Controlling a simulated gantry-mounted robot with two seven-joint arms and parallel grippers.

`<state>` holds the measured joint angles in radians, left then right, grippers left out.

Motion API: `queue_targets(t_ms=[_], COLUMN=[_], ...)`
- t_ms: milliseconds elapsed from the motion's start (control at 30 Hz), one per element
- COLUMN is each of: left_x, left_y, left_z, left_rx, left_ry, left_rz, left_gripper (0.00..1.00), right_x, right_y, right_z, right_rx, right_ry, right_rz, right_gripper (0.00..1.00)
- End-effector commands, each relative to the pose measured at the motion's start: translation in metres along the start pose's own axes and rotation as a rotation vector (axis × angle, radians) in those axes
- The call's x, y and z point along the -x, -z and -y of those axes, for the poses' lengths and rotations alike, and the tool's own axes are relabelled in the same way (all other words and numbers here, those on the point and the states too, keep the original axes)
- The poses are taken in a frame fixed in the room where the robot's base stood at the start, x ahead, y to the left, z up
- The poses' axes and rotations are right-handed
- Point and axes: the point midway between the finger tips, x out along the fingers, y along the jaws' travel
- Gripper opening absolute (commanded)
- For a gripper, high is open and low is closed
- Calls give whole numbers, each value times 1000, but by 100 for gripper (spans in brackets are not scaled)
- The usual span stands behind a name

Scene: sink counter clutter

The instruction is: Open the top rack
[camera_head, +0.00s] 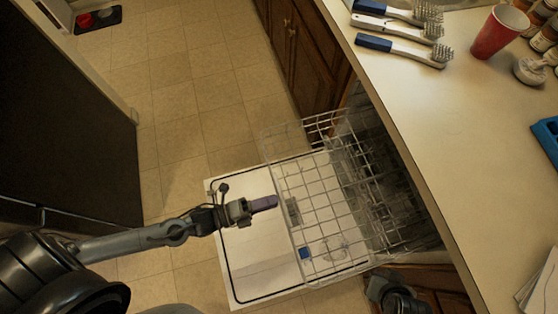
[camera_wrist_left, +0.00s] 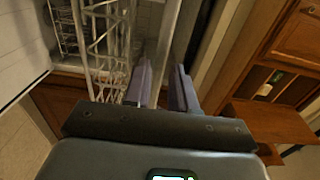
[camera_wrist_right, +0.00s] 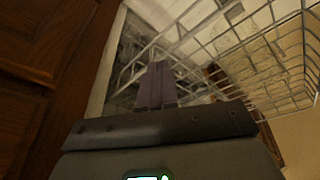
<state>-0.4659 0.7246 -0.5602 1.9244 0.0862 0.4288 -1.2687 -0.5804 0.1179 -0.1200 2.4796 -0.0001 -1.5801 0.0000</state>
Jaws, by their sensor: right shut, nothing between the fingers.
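The top rack (camera_head: 330,200), a pale wire basket, sticks out of the dishwasher above its lowered white door (camera_head: 240,250) in the head view. My left gripper (camera_head: 276,202) is at the rack's front edge; contact is unclear there. In the left wrist view its two fingers (camera_wrist_left: 161,78) are apart, with a pale strip showing between them and rack wires to the left. In the right wrist view my right gripper (camera_wrist_right: 158,68) is shut and empty, close to the rack's wire side (camera_wrist_right: 225,40). Its fingers are hidden in the head view.
The counter (camera_head: 440,120) lies above and right of the dishwasher, with brushes (camera_head: 400,50) and a red cup (camera_head: 499,31). Wooden cabinets (camera_head: 300,45) flank the opening. Open tiled floor (camera_head: 190,90) lies left of the rack.

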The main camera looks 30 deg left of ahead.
Motion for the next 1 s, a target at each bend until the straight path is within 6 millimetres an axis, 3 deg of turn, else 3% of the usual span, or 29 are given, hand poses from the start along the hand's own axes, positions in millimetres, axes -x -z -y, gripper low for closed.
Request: queue_targets(t_ms=[200,400,1000], left_x=[39,60,66], left_y=[1,1,0], left_z=[1,1,1], left_rx=[1,2,0], left_ry=[-4,-1,3], left_rz=[-2,-2,0], left_gripper=[26,26,26], right_x=[7,10,10], right_y=[2,3,3], right_z=[0,0,-2], right_rx=[-2,-2,6], right_ry=[2,2,-5], right_rz=[-1,-1,0], right_gripper=[0,0,0])
